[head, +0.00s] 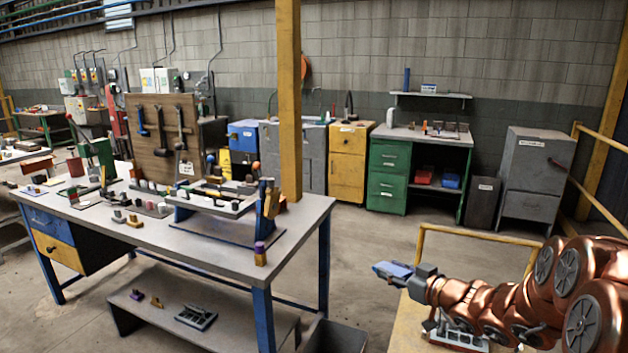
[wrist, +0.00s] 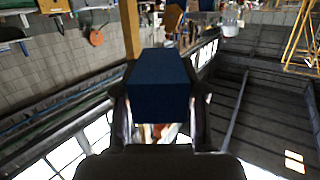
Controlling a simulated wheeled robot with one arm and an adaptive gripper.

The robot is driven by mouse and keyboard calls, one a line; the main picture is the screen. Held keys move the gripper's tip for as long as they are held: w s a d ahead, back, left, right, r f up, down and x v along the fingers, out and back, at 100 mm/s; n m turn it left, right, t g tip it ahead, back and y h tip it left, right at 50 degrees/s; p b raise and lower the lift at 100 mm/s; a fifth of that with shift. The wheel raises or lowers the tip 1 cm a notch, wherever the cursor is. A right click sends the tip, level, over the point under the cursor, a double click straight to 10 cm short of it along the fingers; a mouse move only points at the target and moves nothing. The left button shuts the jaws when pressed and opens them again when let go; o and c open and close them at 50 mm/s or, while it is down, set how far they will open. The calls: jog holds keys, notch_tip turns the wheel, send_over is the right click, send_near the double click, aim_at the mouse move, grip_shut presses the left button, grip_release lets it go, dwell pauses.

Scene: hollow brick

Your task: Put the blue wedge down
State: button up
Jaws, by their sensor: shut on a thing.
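The blue wedge (head: 396,268) is held at the tip of my copper-coloured arm, at the lower right of the head view. My gripper (head: 392,272) is shut on it, above open floor between the workbench and a yellow rail. In the wrist view the wedge (wrist: 162,88) is a dark blue block gripped between both fingers (wrist: 160,110), with a finger on either side. Its far side is hidden there. The wedge touches no table or shelf that I can see.
A grey-topped workbench (head: 262,232) with tools and small parts stands at the left. Its lower shelf (head: 150,322) holds a few parts. A yellow rail (head: 480,237) runs behind my arm. A green desk (head: 388,172) and cabinets line the back wall.

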jog(key=d+r+m+t+h, duration=0.2)
jog(key=d+r+m+h, duration=0.15)
jog(key=d, duration=0.25)
jog(key=a, duration=0.6)
jog(key=shift+s+a+f, duration=0.2)
jog(key=shift+a+f, duration=0.1)
jog(key=shift+a, duration=0.1)
dwell(0.5)
jog(key=shift+a, duration=0.1)
dwell(0.7)
